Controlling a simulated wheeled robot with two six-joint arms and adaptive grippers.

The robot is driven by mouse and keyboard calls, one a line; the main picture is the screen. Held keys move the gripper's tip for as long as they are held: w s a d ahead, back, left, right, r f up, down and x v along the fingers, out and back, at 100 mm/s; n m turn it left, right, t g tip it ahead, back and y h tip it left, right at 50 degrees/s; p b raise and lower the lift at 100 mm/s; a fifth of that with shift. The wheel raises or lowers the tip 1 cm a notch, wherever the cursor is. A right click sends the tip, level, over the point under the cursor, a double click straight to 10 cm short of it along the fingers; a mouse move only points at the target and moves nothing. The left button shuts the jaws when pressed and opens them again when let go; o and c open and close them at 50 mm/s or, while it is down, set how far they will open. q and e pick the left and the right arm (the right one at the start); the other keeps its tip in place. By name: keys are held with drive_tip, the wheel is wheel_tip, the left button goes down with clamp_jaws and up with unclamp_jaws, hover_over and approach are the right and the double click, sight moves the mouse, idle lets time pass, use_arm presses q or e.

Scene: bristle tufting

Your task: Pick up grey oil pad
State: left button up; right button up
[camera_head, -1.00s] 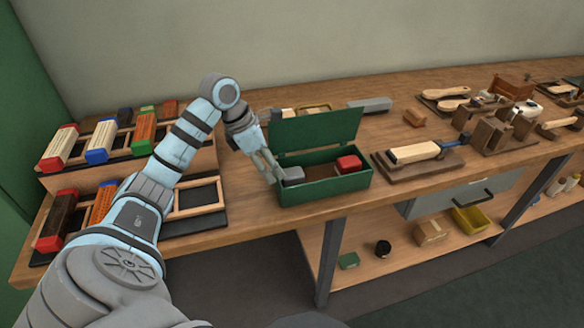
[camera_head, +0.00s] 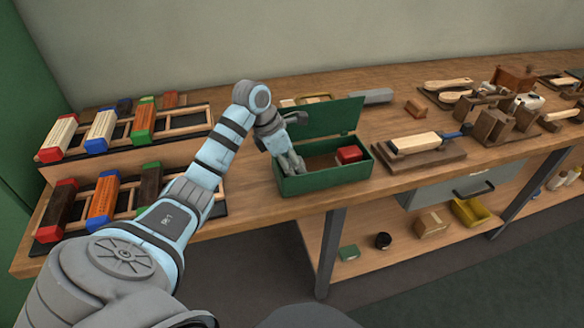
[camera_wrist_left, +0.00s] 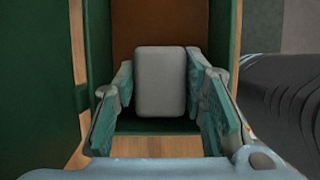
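The grey oil pad (camera_wrist_left: 160,82) lies in the green box, centred between the fingers in the left wrist view. The green open box (camera_head: 325,184) stands at the table's front edge with its lid (camera_head: 332,120) up at the back. My left gripper (camera_head: 290,164) reaches down into the box's left part; it also shows in the left wrist view (camera_wrist_left: 163,108). Its fingers are open, one on each side of the pad, with a small gap visible on the left. In the head view the gripper hides the pad. My right gripper is not in view.
A red block (camera_head: 349,154) sits in the box's right part. Racks (camera_head: 190,204) with coloured brush blocks stand to the left. A grey bar (camera_head: 370,96) lies behind the box.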

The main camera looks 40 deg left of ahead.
use_arm(q)
wheel_tip(320, 180, up, 10)
drive_tip(key=p, duration=0.2)
drive_tip(key=shift+f+p, duration=0.1)
drive_tip(key=shift+p, duration=0.3)
wheel_tip(320, 180, up, 10)
drive_tip(key=p, duration=1)
drive_tip(key=o, duration=0.6)
drive_tip(key=c, duration=0.5)
